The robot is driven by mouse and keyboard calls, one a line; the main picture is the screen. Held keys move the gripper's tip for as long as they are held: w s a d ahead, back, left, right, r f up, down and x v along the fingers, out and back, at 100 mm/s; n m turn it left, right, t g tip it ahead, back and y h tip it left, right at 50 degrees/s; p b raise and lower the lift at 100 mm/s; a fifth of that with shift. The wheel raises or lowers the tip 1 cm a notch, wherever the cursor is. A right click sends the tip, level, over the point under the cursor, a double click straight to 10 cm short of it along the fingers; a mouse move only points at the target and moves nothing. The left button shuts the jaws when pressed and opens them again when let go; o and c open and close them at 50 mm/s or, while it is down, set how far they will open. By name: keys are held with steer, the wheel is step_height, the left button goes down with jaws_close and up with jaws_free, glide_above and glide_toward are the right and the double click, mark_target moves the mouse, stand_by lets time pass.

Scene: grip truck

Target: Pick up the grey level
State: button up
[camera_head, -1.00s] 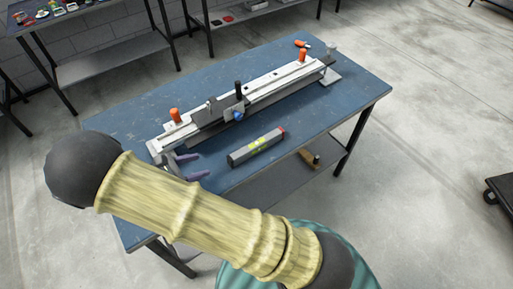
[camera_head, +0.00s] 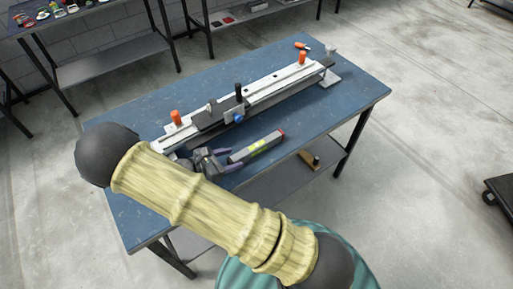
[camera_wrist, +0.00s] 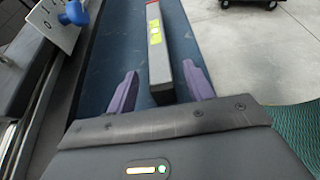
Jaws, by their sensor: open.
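The grey level (camera_head: 258,147) is a dark grey bar with yellow-green vials and a red end. It lies on the blue table (camera_head: 330,112), in front of the long metal rail tool. My gripper (camera_head: 221,163) is open at the level's left end, low over the table. In the wrist view the level (camera_wrist: 157,55) runs away from me, its near end between the tips of the purple fingers (camera_wrist: 160,88). My arm hides part of the table's near left side.
The long rail tool (camera_head: 273,88) with orange knobs stands behind the level, close to my gripper's left in the wrist view. An orange-handled tool (camera_head: 302,45) lies at the table's far corner. The table's right part is clear. A wooden-looking item (camera_head: 309,160) sits on the lower shelf.

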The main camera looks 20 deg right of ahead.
mark_target(242, 155)
steer(key=shift+d, duration=0.15)
steer(key=x, duration=0.5)
steer(key=shift+f+p, duration=0.2)
steer(key=shift+p, duration=0.15)
jaws_close()
stand_by(0.4)
